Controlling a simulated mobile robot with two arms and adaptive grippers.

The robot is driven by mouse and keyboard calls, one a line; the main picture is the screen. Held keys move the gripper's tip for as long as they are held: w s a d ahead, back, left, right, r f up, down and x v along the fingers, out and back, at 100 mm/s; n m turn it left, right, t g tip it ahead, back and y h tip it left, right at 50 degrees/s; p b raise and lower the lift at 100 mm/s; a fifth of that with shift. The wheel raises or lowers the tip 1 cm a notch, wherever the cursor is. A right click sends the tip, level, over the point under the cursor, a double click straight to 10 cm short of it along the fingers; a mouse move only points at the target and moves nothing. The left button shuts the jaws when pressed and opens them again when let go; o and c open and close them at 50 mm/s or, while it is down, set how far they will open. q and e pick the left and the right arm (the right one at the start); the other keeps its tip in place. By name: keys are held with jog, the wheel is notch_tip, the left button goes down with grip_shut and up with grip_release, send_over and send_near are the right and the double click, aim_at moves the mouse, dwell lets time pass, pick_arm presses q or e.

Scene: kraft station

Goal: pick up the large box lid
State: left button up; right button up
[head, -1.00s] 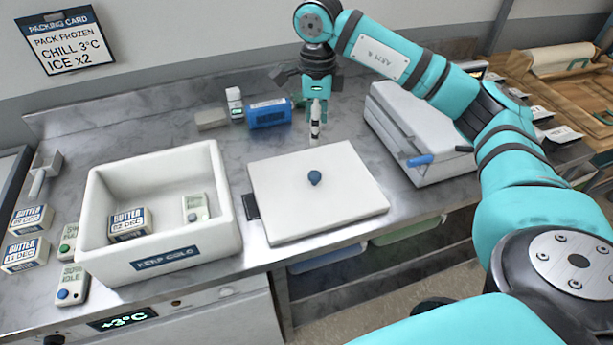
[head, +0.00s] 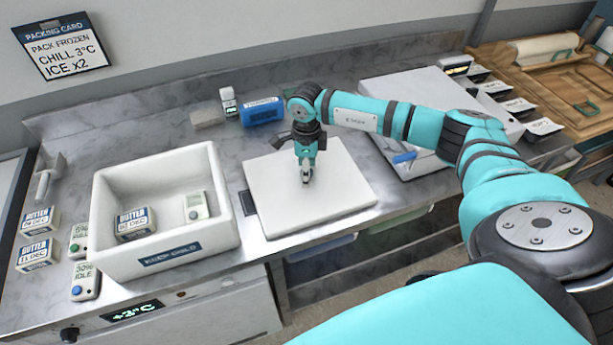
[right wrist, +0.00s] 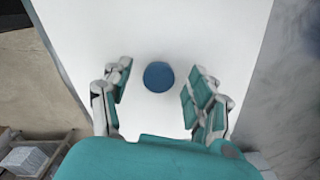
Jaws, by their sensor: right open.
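The large box lid (head: 338,190) is a white square slab lying flat on the steel counter, right of the white box (head: 107,215) labelled KEEP COLD. Its round blue knob (right wrist: 159,76) shows in the right wrist view, between the open fingers and apart from both. My right gripper (head: 306,180) points down over the middle of the lid and hides the knob in the head view. In the right wrist view the gripper (right wrist: 160,97) is open and empty. My left gripper is not in view.
The box holds a butter pack (head: 135,222) and a small device (head: 197,206). A blue pack (head: 262,111) and a white bottle (head: 228,101) stand behind the lid. A large pale case (head: 420,90) with a blue handle stands right of it.

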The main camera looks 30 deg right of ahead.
jog(key=shift+s+f, duration=0.1)
jog(key=shift+f, duration=0.4)
grip_shut()
jog(key=shift+r, duration=0.1)
